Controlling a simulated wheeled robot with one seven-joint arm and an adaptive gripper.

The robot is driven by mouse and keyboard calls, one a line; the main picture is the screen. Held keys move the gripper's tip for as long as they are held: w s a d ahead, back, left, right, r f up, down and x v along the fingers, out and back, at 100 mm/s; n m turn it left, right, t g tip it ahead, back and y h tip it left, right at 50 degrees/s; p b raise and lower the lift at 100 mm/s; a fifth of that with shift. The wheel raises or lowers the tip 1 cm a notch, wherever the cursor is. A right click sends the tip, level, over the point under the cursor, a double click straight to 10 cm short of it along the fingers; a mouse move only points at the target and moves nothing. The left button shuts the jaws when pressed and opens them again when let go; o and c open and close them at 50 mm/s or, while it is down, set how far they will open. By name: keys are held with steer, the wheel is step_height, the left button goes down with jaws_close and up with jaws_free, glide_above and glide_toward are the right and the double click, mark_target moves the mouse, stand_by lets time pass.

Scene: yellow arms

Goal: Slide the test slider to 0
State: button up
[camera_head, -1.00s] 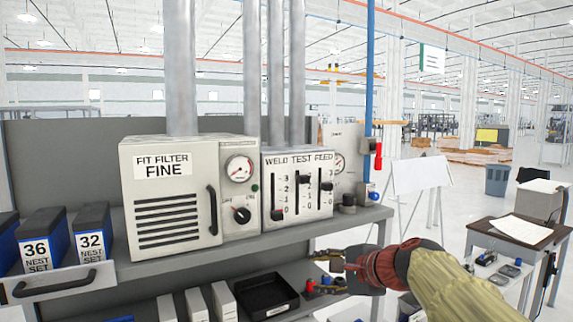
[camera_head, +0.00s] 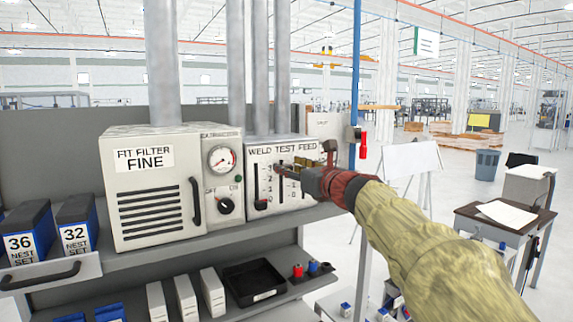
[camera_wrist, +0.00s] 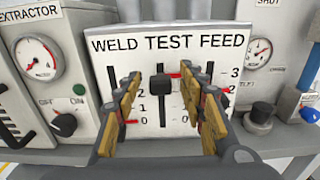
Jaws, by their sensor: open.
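The white weld/test/feed panel (camera_wrist: 172,45) fills the middle of the wrist view and stands on the shelf in the head view (camera_head: 284,148). The black test slider (camera_wrist: 160,88) is the middle one, near the top of its slot, above the 2. My gripper (camera_wrist: 170,78) is open, its fingers left and right of this knob in the picture; I see no contact.
The extractor box with gauge and dial (camera_wrist: 35,85) adjoins the panel on the left. On the right are another gauge box (camera_wrist: 268,55), a black knob (camera_wrist: 260,114) and a blue part (camera_wrist: 310,100). The space in front of the shelf is open.

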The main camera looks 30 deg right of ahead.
steer(key=shift+w, duration=1.1)
steer(key=shift+c, duration=1.2)
steer(key=c, duration=0.7)
jaws_close()
